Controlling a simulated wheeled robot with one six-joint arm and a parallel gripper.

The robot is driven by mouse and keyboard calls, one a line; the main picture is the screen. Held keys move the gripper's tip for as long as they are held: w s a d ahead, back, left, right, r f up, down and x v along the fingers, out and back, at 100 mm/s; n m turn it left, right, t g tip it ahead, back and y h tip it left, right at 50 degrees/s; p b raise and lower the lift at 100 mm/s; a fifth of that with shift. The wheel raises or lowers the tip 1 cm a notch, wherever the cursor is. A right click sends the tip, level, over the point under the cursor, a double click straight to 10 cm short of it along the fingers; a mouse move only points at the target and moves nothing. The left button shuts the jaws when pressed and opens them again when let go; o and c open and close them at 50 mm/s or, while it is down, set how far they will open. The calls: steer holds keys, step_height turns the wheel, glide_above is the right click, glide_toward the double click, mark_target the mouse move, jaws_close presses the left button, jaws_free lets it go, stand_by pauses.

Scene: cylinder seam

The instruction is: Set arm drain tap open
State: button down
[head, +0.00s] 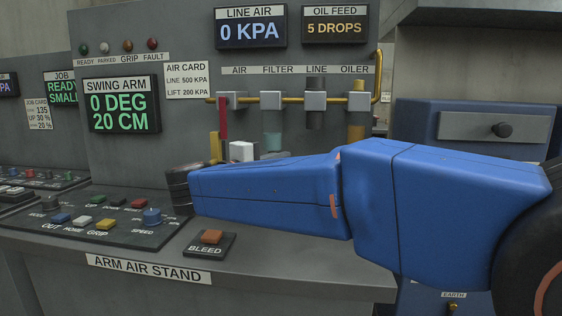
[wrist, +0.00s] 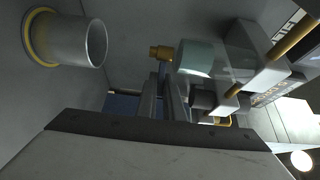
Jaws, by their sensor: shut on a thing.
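The drain tap is a small brass fitting (wrist: 160,52) under the pale teal filter bowl (wrist: 194,58) in the wrist view. My gripper (wrist: 164,78) is shut on the drain tap, with its two dark fingers on either side of it. How far the tap is turned cannot be told. In the head view the filter bowl (head: 272,141) hangs under the FILTER label. The tap and my fingertips are hidden there behind my blue arm.
The red air lever (head: 222,118) and the oiler (head: 356,115) flank the filter. The LINE AIR display (head: 251,27) reads 0 KPA. A bleed button (head: 211,237) sits below my arm.

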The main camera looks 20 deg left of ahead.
steer(key=c, duration=1.9)
jaws_free()
steer(key=shift+o, duration=0.2)
steer(key=v, duration=1.7)
steer(key=shift+s+a, duration=0.1)
